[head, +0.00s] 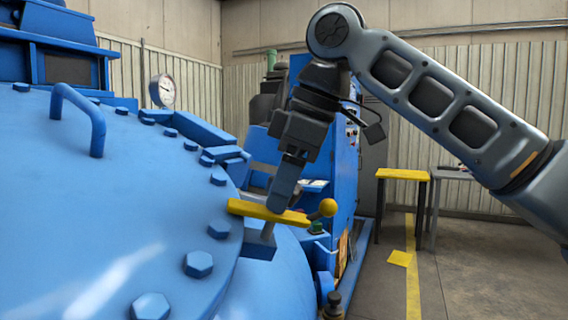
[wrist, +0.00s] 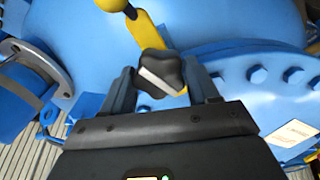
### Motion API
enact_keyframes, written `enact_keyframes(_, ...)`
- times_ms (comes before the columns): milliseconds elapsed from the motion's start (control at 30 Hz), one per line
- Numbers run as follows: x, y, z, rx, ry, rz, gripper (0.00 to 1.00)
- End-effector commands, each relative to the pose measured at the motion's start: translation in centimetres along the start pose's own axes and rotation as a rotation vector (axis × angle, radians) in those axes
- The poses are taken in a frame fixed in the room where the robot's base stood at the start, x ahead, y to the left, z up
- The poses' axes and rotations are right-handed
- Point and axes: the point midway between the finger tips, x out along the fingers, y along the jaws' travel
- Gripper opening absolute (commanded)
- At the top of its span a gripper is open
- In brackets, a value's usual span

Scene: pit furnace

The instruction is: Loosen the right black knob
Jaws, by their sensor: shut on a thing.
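A black lobed knob (wrist: 160,72) with a pale flat strip on it sits on a yellow bar (wrist: 146,32) in the wrist view. My gripper (wrist: 163,80) has one finger on each side of the knob and is shut on it. In the head view my gripper (head: 281,200) points down at the yellow bar (head: 262,212) at the edge of the blue furnace lid (head: 120,190). The knob is hidden behind my fingers there. The bar ends in a yellow ball (head: 328,207) at its right. Only one black knob shows.
Large hex bolts (head: 198,264) stand along the lid rim, and a blue handle (head: 80,110) rises from the lid. A round gauge (head: 163,91) is behind. A blue cabinet (head: 345,165) stands behind my gripper.

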Motion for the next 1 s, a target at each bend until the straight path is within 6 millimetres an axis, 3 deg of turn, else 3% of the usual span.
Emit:
enact_keyframes(600, -0.16, -0.28, -0.03, -0.579, -0.007, 0.003, 0.29)
enact_keyframes(1000, -0.01, -0.36, 0.13, -0.841, -0.012, 0.005, 0.29)
